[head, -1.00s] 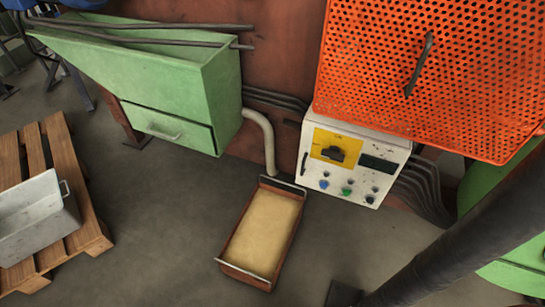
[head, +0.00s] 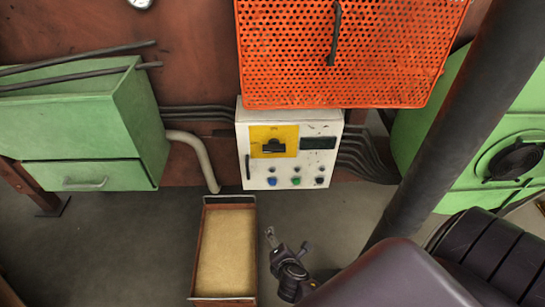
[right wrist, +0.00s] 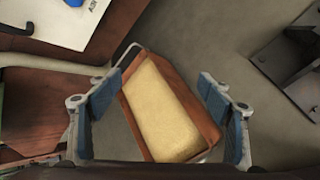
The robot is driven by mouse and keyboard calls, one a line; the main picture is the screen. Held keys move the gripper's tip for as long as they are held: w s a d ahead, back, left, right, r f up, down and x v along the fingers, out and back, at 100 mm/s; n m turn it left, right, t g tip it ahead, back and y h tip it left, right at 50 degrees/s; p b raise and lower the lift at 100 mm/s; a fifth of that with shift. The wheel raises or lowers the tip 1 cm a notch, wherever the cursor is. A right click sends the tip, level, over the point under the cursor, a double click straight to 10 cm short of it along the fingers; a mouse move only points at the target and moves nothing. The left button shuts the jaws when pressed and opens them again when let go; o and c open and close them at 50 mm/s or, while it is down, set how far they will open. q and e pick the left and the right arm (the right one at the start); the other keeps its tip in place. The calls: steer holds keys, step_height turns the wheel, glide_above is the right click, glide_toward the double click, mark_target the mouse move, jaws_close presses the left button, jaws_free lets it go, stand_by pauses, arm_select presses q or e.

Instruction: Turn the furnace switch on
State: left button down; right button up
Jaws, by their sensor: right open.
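The furnace switch (head: 274,146) is a black rotary handle on a yellow plate. It sits on the front of the white control box (head: 241,135), and its handle looks about horizontal. A dark display is to its right, with blue, green and black knobs below. My right gripper (head: 285,242) is below and in front of the box, apart from it, at the lower middle of the head view. In the right wrist view its two blue-padded fingers (right wrist: 160,95) are wide apart with nothing held between them. My left gripper is not in view.
A brown tray (head: 198,255) of sandy material stands on the floor left of my right gripper. An orange perforated guard (head: 350,50) hangs above the box. A green bin (head: 60,115) is at left, green machinery (head: 450,180) at right. A pale pipe (head: 200,155) bends down beside the box.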

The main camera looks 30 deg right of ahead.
steer(key=w+d+r+n+t+h+b, duration=0.2)
steer(key=w+r+n, duration=0.15)
steer(key=r, duration=0.35)
steer(key=w+d+r+n+t+h+b, duration=0.1)
steer(key=w+r+n+t, duration=0.15)
steer(key=w+r, duration=0.35)
steer(key=n+t+h+b, duration=0.2)
steer(key=n, duration=0.2)
glide_toward(274, 151)
steer(key=x, duration=0.8)
steer(key=shift+w+d+f, duration=0.1)
steer(key=shift+f, duration=0.05)
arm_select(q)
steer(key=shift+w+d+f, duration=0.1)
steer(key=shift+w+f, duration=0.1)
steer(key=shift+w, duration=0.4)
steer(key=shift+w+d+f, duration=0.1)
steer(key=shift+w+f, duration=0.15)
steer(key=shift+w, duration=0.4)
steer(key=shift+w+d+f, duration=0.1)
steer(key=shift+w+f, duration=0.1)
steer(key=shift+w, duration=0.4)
arm_select(e)
steer(key=shift+w+d, duration=0.4)
steer(key=shift+w, duration=0.15)
steer(key=c, duration=1.1)
